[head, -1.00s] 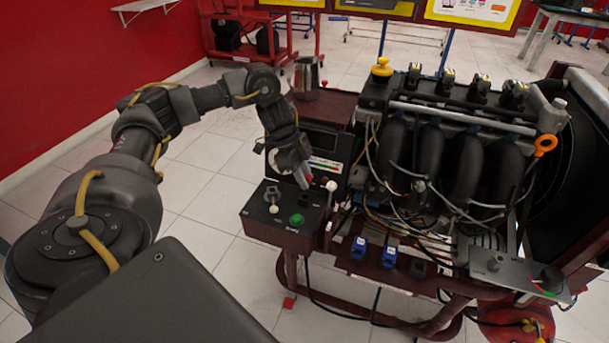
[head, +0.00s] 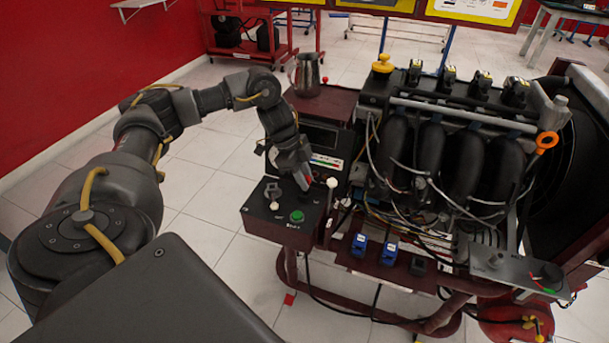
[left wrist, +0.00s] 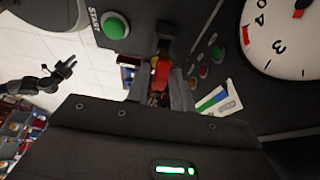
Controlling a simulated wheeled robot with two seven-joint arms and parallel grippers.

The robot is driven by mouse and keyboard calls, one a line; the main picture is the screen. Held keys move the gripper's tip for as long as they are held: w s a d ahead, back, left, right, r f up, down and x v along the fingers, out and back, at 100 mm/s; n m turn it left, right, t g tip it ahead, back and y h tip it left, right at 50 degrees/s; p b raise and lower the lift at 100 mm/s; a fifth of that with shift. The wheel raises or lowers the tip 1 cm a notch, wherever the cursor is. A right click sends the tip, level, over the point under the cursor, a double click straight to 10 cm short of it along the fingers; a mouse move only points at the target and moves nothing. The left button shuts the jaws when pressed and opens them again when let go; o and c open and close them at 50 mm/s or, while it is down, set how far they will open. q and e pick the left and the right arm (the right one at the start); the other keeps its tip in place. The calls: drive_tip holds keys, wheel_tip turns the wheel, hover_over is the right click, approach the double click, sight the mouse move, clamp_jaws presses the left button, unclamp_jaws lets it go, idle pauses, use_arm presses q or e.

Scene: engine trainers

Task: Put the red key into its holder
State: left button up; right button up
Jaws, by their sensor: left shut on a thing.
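The red key (left wrist: 161,73) is between the fingers of my left gripper (left wrist: 168,88), which is shut on it. In the head view the left gripper (head: 304,180) points down just above the control box (head: 262,232), and a bit of red shows at its tips. The key's holder cannot be made out; the fingers and key cover that part of the box top. Whether the key touches the box cannot be told. A dark arm with a small gripper (left wrist: 64,68), likely my right one, shows far off in the left wrist view; its jaws are too small to judge.
A green start button (head: 297,216) and a white-knobbed lever (head: 332,183) stand close to the left gripper. The engine (head: 440,150) with hoses and wires fills the right. A metal jug (head: 306,75) stands behind. A round gauge (left wrist: 284,35) shows in the left wrist view.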

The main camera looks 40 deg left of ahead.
use_arm(q)
drive_tip(key=shift+f, duration=0.7)
drive_tip(key=shift+f, duration=0.2)
drive_tip(key=shift+f, duration=0.55)
drive_tip(key=o, duration=1.1)
drive_tip(key=shift+c, duration=0.2)
drive_tip(key=shift+o, duration=0.4)
drive_tip(key=shift+o, duration=1.1)
